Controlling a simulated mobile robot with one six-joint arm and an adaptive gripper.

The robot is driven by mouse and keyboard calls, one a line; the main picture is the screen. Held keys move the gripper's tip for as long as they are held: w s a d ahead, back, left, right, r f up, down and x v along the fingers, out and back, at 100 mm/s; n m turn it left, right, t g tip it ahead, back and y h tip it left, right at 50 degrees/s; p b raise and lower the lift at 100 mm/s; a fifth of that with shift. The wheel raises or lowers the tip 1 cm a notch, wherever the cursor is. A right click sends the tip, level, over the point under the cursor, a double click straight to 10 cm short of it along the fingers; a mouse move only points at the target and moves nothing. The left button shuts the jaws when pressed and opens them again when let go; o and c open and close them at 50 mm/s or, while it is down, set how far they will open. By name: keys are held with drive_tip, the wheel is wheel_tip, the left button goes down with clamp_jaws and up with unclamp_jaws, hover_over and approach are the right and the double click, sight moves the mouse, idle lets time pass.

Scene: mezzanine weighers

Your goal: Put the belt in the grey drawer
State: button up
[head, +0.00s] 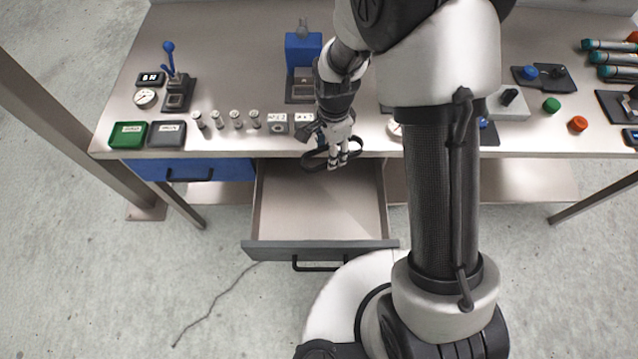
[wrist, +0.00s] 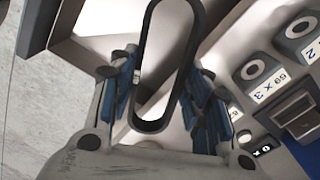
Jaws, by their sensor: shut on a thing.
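The belt is a black elongated loop; in the head view the belt (head: 317,163) hangs over the back part of the open drawer, near the bench's front edge. In the wrist view the belt (wrist: 146,60) lies between the blue-padded fingers. My gripper (head: 340,160) is shut on the belt, and its fingers also show in the wrist view (wrist: 165,95). The grey drawer (head: 275,247) is pulled out below the bench, and its visible inside is empty. My arm and gripper hide part of its right and back.
A closed blue drawer (head: 205,168) is left of the grey one. On the bench stand a green box (head: 128,134), a grey box (head: 167,134), several small weights (head: 237,119), a blue device (head: 303,50) and a lever (head: 172,62). A bench post (head: 60,115) rises at the left.

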sight(319, 196)
drive_tip(key=a+f+m+b, duration=0.1)
drive_tip(key=f+b, duration=0.1)
drive_tip(key=f, duration=0.5)
drive_tip(key=a+f+m+b, duration=0.1)
drive_tip(key=f+m+b, duration=0.1)
drive_tip(key=f, duration=0.6)
drive_tip(key=a+f+m+b, duration=0.1)
drive_tip(key=f+m+b, duration=0.1)
drive_tip(key=f, duration=0.6)
drive_tip(key=shift+s+a, duration=0.1)
drive_tip(key=shift+s, duration=0.15)
drive_tip(key=shift+f, duration=0.15)
drive_tip(key=o, duration=0.6)
drive_tip(key=shift+o, duration=0.9)
